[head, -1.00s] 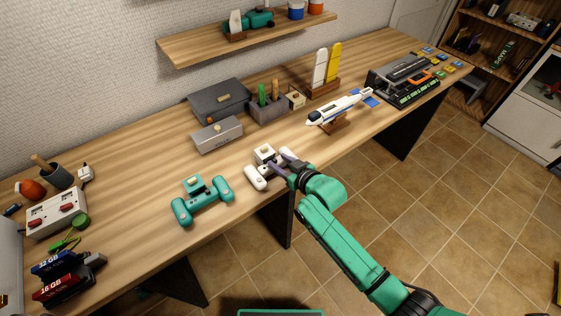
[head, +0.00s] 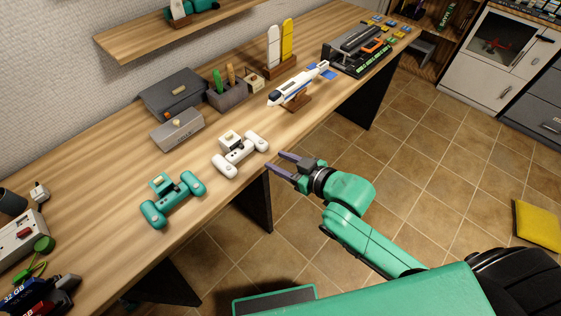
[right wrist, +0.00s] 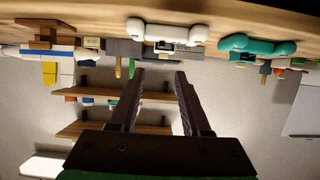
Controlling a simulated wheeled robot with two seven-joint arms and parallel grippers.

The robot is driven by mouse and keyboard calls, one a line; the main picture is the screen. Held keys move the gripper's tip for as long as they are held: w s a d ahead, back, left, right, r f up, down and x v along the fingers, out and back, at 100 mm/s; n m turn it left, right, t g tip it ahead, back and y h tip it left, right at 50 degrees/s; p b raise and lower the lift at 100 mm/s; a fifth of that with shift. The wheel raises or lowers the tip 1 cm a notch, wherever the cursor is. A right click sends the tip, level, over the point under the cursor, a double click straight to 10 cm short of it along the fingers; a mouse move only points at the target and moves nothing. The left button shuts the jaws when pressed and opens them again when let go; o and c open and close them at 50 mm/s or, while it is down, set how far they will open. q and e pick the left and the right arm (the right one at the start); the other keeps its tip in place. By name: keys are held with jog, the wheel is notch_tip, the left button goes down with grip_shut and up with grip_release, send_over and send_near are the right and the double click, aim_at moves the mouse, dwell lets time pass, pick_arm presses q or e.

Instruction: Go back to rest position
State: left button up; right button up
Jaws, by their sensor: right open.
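My right gripper (head: 284,167) is open and empty in the head view, just off the table's front edge. In the right wrist view its two fingers (right wrist: 158,98) are apart with nothing between them. A white controller-like object (head: 240,154) lies on the wooden table (head: 110,120) just left of the gripper, apart from it; it also shows in the right wrist view (right wrist: 167,32). A teal one (head: 172,200) of similar shape lies further left, and shows in the right wrist view (right wrist: 258,47). My left gripper is not in either view.
A plane model (head: 298,84) on a wooden stand, a grey box (head: 177,131) and a pen holder (head: 229,94) stand behind on the table. The tiled floor (head: 430,170) right of the table is clear near the arm. A yellow cushion-like object (head: 537,224) lies at far right.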

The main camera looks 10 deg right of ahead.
dwell(0.5)
jog(key=d+f+m+g+h, duration=0.1)
jog(key=d+f+h, duration=0.1)
jog(key=d+f, duration=0.5)
jog(key=d+f+m+h, duration=0.1)
jog(key=d+f+h, duration=0.15)
jog(key=f, duration=0.75)
jog(key=s+d+f+m+g+h, duration=0.1)
jog(key=s+d+f, duration=0.2)
jog(key=f, duration=0.4)
jog(key=s+d+f+m+g+h, duration=0.1)
jog(key=s+d+f+g, duration=0.1)
jog(key=s+d+f, duration=0.35)
jog(key=s+f+g, duration=0.2)
jog(key=s+f, duration=0.3)
jog(key=s, duration=0.3)
jog(key=s+f+g+h, duration=0.1)
jog(key=s+f+g, duration=0.1)
jog(key=s+f, duration=0.3)
jog(key=s+f+g, duration=0.1)
jog(key=s+f, duration=0.4)
jog(key=s, duration=0.6)
jog(key=shift+s+d+f+m+g, duration=0.15)
jog(key=shift+f+m+g, duration=0.15)
jog(key=shift+m+g, duration=0.1)
